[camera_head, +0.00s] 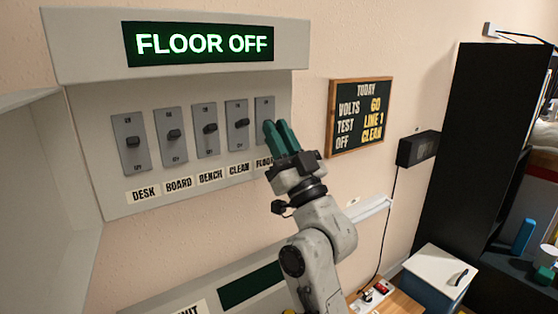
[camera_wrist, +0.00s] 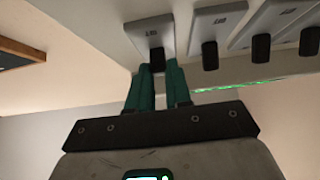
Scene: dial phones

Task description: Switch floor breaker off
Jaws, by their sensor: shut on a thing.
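The breaker panel (camera_head: 190,190) is on the wall, with several grey switch plates in a row above the labels DESK, BOARD, BENCH, CLEAN and FLOOR. The display (camera_head: 200,44) above reads "FLOOR OFF" in green letters. The floor breaker (camera_head: 264,108) is the rightmost plate, and its lever is hidden behind my fingers in the head view. My gripper (camera_head: 274,130) has green fingers at that plate. In the wrist view, the floor breaker's black lever (camera_wrist: 157,60) sits between the tips of my gripper (camera_wrist: 157,72), which is shut on it.
The neighbouring clean breaker (camera_head: 238,122) is close to the left of my fingers. A dark sign (camera_head: 360,115) and a black box (camera_head: 418,149) hang on the wall to the right. A white-topped cabinet (camera_head: 440,272) stands at lower right, beside a tall black cabinet (camera_head: 470,140).

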